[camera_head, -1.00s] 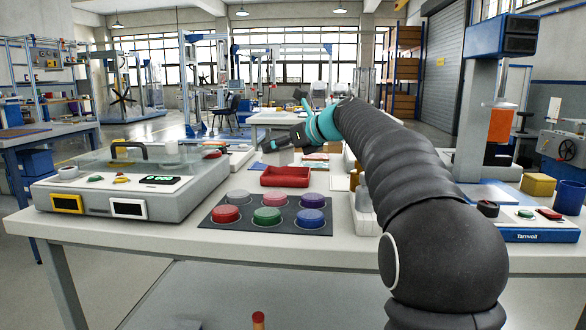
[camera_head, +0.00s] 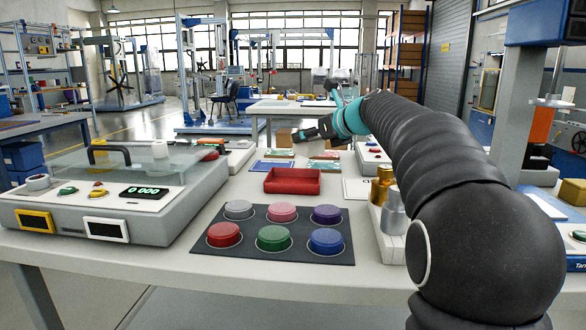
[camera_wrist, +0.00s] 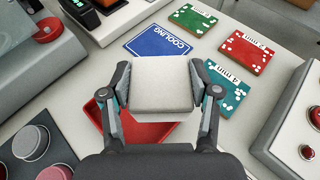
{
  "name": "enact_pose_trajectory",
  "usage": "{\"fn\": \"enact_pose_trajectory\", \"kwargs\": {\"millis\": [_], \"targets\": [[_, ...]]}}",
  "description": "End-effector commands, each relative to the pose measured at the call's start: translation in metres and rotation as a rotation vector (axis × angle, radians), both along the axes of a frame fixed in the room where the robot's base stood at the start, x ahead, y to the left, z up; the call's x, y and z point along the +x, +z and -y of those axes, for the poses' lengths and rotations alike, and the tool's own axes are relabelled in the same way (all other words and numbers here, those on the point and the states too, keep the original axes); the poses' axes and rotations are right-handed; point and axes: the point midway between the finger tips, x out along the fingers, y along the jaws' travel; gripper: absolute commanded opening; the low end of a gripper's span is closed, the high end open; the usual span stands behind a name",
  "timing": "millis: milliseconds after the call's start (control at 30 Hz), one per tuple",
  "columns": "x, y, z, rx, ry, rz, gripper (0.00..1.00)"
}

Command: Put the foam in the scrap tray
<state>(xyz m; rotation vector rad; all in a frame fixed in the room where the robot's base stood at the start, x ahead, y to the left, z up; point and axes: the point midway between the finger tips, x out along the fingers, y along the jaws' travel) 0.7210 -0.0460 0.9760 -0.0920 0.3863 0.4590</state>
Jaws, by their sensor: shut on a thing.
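A pale grey-white foam block (camera_wrist: 163,84) sits between the two fingers of my gripper (camera_wrist: 162,98) in the wrist view, and the gripper is shut on it. In the head view my gripper (camera_head: 300,137) is above the far part of the table, beyond the tray. I cannot make out the foam clearly there. The red scrap tray (camera_head: 292,188) is on the table behind the dark mat, and no contents show in it. In the wrist view the tray (camera_wrist: 101,122) is below the foam and partly hidden by the foam and gripper.
A dark mat (camera_head: 266,252) holds several coloured round samples. A grey machine with a clear cover (camera_head: 135,165) stands left. Metal cylinders (camera_head: 393,210) stand right of the mat. A blue cooling card (camera_wrist: 165,40) and green-and-red cards (camera_wrist: 247,53) lie around the gripper.

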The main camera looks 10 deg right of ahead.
Motion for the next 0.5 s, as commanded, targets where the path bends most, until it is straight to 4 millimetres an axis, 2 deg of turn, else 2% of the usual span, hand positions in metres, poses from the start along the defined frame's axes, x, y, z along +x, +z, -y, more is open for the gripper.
{"fn": "enact_pose_trajectory", "kwargs": {"millis": [33,200,333,500], "targets": [[-0.006,-0.008,-0.012,0.001,0.005,0.0,0.29],[-0.016,-0.024,-0.036,0.001,0.005,0.0,0.29],[-0.021,-0.029,-0.045,0.001,0.005,0.001,0.29],[-0.021,-0.039,-0.047,0.002,0.006,-0.002,0.29]]}}
